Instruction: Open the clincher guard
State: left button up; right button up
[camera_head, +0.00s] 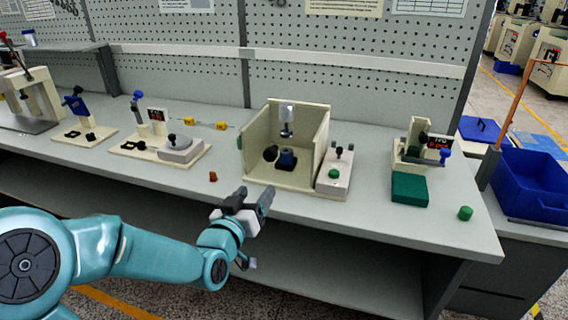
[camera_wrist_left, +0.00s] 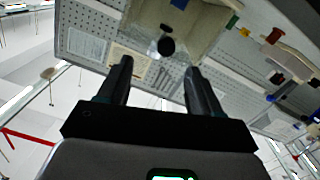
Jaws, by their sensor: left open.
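The clincher is taken to be the beige box-shaped machine (camera_head: 318,142) at the middle of the bench. Its walls surround a silver and black press head (camera_head: 287,120) above a blue and black base (camera_head: 287,160). A dark round knob (camera_head: 270,153) shows at its front left; I cannot tell whether it sits on a clear guard panel. In the left wrist view the knob (camera_wrist_left: 166,46) appears ahead of the fingers, before the beige box (camera_wrist_left: 205,20). My left gripper (camera_head: 254,196) is open and empty, at the bench's front edge, apart from the machine. My right gripper is not in view.
A control box with a green button (camera_head: 333,174) stands right of the machine. A green block (camera_head: 410,187) and green cylinder (camera_head: 465,213) lie farther right. Other fixtures (camera_head: 160,140) stand left. A small brown piece (camera_head: 213,176) lies near the front edge. A pegboard (camera_head: 350,75) rises behind.

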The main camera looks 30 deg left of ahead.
aim_at(269, 158)
pick_arm(q)
jog(key=shift+y, duration=0.4)
jog(key=p+x, duration=0.1)
jog(key=x, duration=0.4)
jog(key=a+p+x, duration=0.1)
jog(key=x, duration=0.4)
jog(key=r+x, duration=0.1)
jog(key=x, duration=0.4)
jog(key=shift+w+a+p, duration=0.2)
jog(key=shift+a+p, duration=0.1)
jog(key=shift+p, duration=0.1)
grip_shut()
